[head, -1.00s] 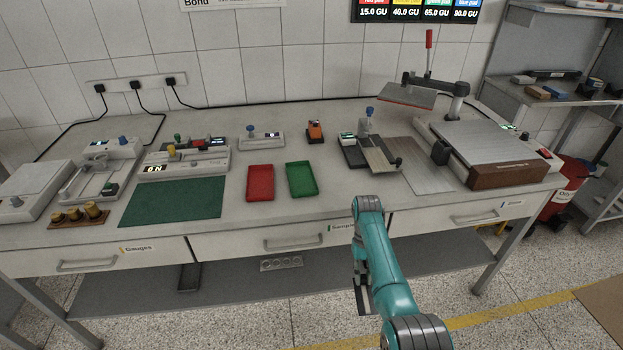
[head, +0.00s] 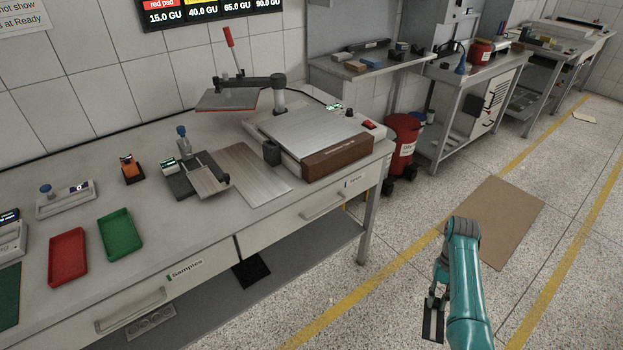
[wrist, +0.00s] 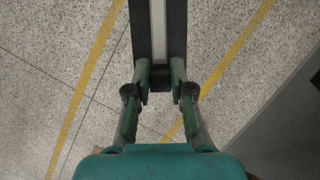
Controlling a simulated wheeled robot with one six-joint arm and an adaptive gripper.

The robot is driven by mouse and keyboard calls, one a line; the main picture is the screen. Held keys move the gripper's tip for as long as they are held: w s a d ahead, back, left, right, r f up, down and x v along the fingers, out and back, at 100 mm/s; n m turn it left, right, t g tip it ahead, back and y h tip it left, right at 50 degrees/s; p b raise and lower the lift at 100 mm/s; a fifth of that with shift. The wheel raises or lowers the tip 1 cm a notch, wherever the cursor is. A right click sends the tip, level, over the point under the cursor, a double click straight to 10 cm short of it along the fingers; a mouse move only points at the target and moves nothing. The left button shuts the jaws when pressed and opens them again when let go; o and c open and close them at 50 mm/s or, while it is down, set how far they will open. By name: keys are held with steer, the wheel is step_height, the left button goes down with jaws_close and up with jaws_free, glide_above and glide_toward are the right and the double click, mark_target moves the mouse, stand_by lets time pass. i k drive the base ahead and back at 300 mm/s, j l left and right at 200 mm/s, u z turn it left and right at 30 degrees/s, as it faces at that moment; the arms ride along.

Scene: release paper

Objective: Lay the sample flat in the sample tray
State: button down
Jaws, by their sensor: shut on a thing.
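My gripper (wrist: 159,82) is shut on a long dark strip with a pale stripe down its middle, the sample (wrist: 158,35). In the head view my gripper (head: 438,285) hangs low over the floor to the right of the bench, and the sample (head: 432,322) shows below it. The far end of the sample runs out of the wrist view. A red tray (head: 67,257) and a green tray (head: 120,234) lie on the bench at the left, both apparently empty and far from my gripper. I cannot tell which tray is the sample tray.
The bench (head: 205,235) holds a press (head: 320,140) near its right end and several small instruments. A red bin (head: 402,145) stands beyond it. A brown mat (head: 497,220) lies on the floor. More benches stand at the back right; the floor between is open.

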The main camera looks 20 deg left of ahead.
mark_target(69, 257)
steer(key=k+j+z, duration=0.45)
steer(key=j, duration=0.5)
steer(key=k+j+z, duration=0.5)
steer(key=k+j, duration=0.3)
